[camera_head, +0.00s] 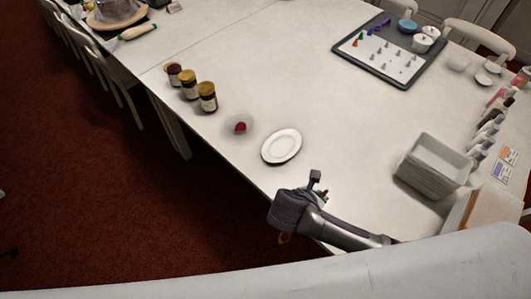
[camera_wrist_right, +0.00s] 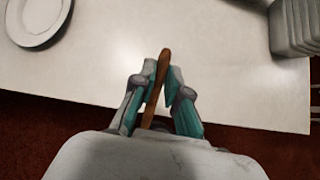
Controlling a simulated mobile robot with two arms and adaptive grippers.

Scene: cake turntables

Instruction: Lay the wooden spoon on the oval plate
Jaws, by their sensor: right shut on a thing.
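The white oval plate (camera_head: 282,146) lies near the table's front edge in the head view, and nothing lies on it. It also shows at the top left of the right wrist view (camera_wrist_right: 36,24). My right gripper (camera_wrist_right: 157,95) is shut on the brown wooden spoon (camera_wrist_right: 161,72), whose narrow end sticks up between the fingers. In the head view my right gripper (camera_head: 318,190) is just below and right of the plate, near the edge, and mostly hides the spoon. My left gripper is not in view.
A clear dish with a red item (camera_head: 240,127) stands left of the plate, with several dark jars (camera_head: 189,84) beyond. Stacked grey bins (camera_head: 433,163) stand at right. A dark tray with piping tips (camera_head: 388,50) lies farther back. The table's middle is clear.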

